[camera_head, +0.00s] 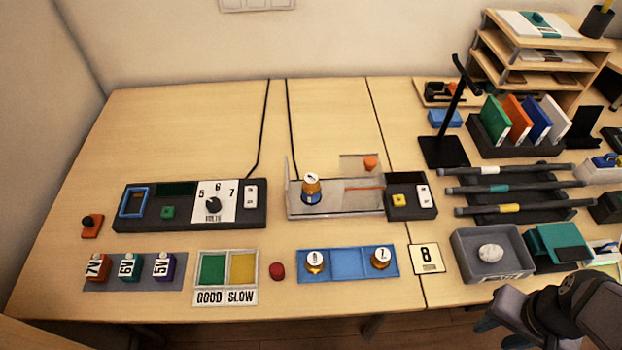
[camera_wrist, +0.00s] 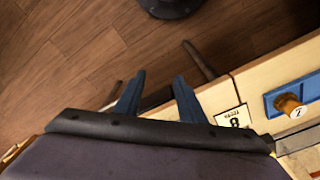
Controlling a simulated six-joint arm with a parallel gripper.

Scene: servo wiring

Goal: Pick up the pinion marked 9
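Three brass-coloured pinions with white marked tops are in the head view. One pinion (camera_head: 314,262) is at the left of a blue tray (camera_head: 347,264), and another (camera_head: 380,258) is at its right. The right one looks like a 7; it also shows in the wrist view (camera_wrist: 290,105). The third pinion (camera_head: 311,188) stands on a blue base in the clear-walled rig (camera_head: 335,200). I cannot read a 9 on any of them. My gripper (camera_head: 497,330) is at the lower right, off the table's front edge. In the wrist view its fingers (camera_wrist: 158,85) are apart, with nothing between them.
A card marked 8 (camera_head: 427,258) lies right of the blue tray. A grey bin (camera_head: 466,268) with a white lump stands near my arm. A red button (camera_head: 277,271) and a green-yellow tray (camera_head: 227,250) are left of the blue tray. Bare table lies behind the rig.

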